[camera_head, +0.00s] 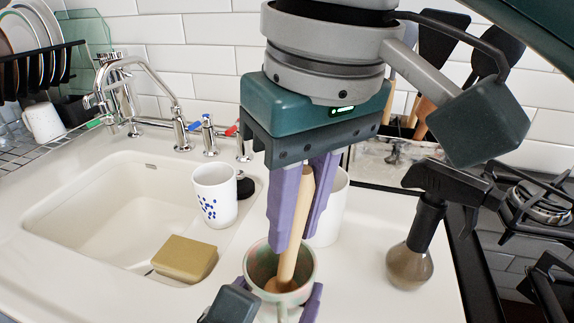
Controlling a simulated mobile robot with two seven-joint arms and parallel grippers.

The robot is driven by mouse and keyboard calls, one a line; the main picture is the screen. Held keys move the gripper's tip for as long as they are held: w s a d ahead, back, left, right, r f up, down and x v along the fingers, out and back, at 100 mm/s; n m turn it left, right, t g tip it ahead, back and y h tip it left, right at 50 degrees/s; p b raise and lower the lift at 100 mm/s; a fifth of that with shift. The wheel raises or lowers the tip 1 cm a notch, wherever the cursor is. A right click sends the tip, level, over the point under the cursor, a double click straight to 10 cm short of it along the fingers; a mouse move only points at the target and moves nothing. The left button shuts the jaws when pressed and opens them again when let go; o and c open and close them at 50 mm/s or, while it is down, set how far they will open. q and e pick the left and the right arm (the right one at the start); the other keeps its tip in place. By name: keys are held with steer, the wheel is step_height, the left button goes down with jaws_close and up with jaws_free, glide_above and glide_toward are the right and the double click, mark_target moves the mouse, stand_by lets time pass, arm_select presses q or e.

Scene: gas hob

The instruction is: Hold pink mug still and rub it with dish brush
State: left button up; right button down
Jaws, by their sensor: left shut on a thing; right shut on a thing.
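The pink mug (258,264), pinkish with green patches, stands upright at the bottom centre, its opening facing up. My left gripper (279,293) is low at the picture's bottom edge, its purple fingers on either side of the mug, shut on it. The dish brush (291,243) has a pale wooden handle and points down into the mug. My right gripper (299,232) is above the mug, shut on the brush handle between its purple fingers. The brush's lower end is inside the mug; its bristles and any contact are hard to make out.
A white mug with blue spots (214,196) stands by the sink (95,215), with a sponge (185,259) at its front rim. A white container (330,215) stands behind my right gripper. A spray bottle (410,264) and the gas hob (540,215) are right.

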steer(key=shift+w+d, duration=0.2)
steer(key=shift+d, duration=0.2)
steer(key=shift+w+a, duration=0.15)
steer(key=shift+w, duration=0.2)
steer(key=shift+s+a+r, duration=0.15)
steer(key=shift+s+r, duration=0.1)
steer(key=shift+r, duration=5.3)
steer(key=shift+r, duration=0.1)
steer(key=shift+r, duration=0.75)
steer(key=shift+f, duration=5.75)
steer(key=shift+f, duration=0.65)
